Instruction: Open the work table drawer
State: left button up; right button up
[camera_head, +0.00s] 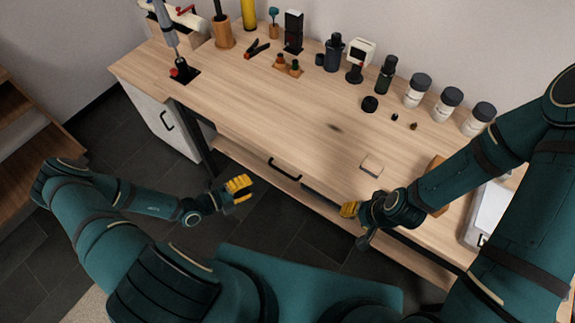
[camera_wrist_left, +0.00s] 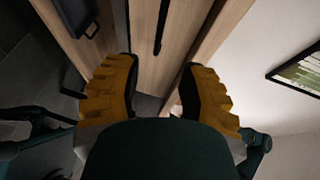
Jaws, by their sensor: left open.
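The work table (camera_head: 300,110) has a light wood top and a wood drawer front (camera_head: 259,160) under its front edge. The drawer's black bar handle (camera_head: 285,168) sits in the front; no gap shows around the drawer. My left gripper (camera_head: 238,188), with yellow fingers, is open and empty in front of the table, left of the handle and apart from it. In the left wrist view the handle (camera_wrist_left: 161,28) is ahead, beyond the spread fingers (camera_wrist_left: 155,80). My right gripper (camera_head: 349,209) is near the table's front edge, right of the handle; its finger opening is unclear.
Several jars (camera_head: 417,90), bottles and tools stand along the back of the table top. A white cabinet (camera_head: 160,120) with a black handle is under the left end. Dark floor (camera_head: 110,150) is open at the left.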

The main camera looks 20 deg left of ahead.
aim_at(282, 171)
pick_arm(q)
jog(key=x, duration=1.3)
jog(key=shift+w+d+b, duration=0.15)
jog(key=shift+d+b, duration=0.1)
jog(key=shift+b, duration=0.05)
jog(key=shift+c, duration=0.4)
grip_shut()
